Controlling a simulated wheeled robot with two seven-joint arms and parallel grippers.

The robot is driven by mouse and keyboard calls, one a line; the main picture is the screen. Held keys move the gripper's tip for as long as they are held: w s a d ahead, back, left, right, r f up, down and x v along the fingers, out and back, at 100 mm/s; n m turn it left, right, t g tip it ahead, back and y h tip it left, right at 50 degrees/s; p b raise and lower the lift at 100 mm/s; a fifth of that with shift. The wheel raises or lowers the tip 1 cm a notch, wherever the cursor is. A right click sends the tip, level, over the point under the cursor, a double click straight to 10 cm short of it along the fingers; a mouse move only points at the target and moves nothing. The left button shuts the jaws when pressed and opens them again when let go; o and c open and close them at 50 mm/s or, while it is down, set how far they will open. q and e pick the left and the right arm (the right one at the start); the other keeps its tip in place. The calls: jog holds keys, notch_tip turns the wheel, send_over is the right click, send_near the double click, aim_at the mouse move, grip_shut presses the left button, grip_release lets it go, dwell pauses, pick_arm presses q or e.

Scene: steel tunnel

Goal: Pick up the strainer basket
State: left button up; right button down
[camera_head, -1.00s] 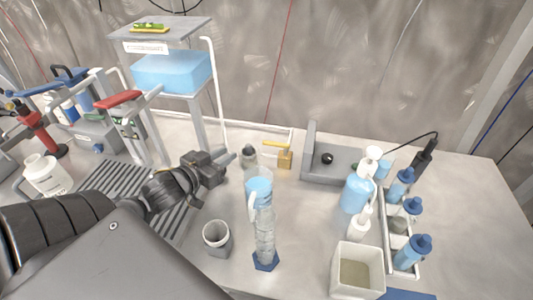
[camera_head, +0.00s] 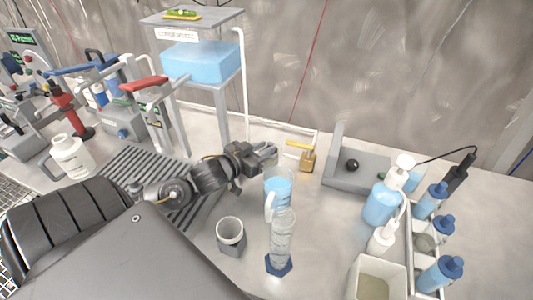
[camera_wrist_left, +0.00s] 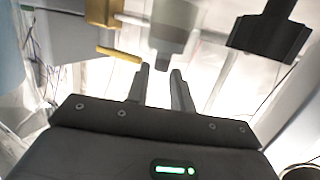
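I cannot pick out the strainer basket for certain. A small white-rimmed cup (camera_head: 231,231) stands in a grey base on the bench in the head view; whether it is the basket is unclear. My left gripper (camera_head: 270,154) is beyond it, just behind the blue-filled jug (camera_head: 279,184). A translucent vessel with a grey end (camera_wrist_left: 168,40) lies just beyond the tips. It is not clearly visible in the head view. My right gripper is out of view.
A clear cylinder on a blue foot (camera_head: 282,240) stands close right of the cup. A brass valve (camera_head: 307,160) is right of my gripper. Bottles (camera_head: 382,203) and a white square container (camera_head: 376,264) fill the right side. A slotted drain (camera_head: 150,168) lies left.

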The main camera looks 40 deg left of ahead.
aim_at(269, 145)
pick_arm(q)
jog(key=shift+w+f+p, duration=0.1)
jog(key=shift+w+f, duration=0.1)
jog(key=shift+w, duration=0.65)
jog(key=shift+w+f+p, duration=0.1)
jog(key=shift+w+f, duration=0.05)
jog(key=shift+w, duration=0.75)
jog(key=shift+w+f+p, duration=0.1)
jog(key=shift+w+f, duration=0.1)
jog(key=shift+w, duration=0.65)
jog(key=shift+d, duration=0.1)
grip_shut()
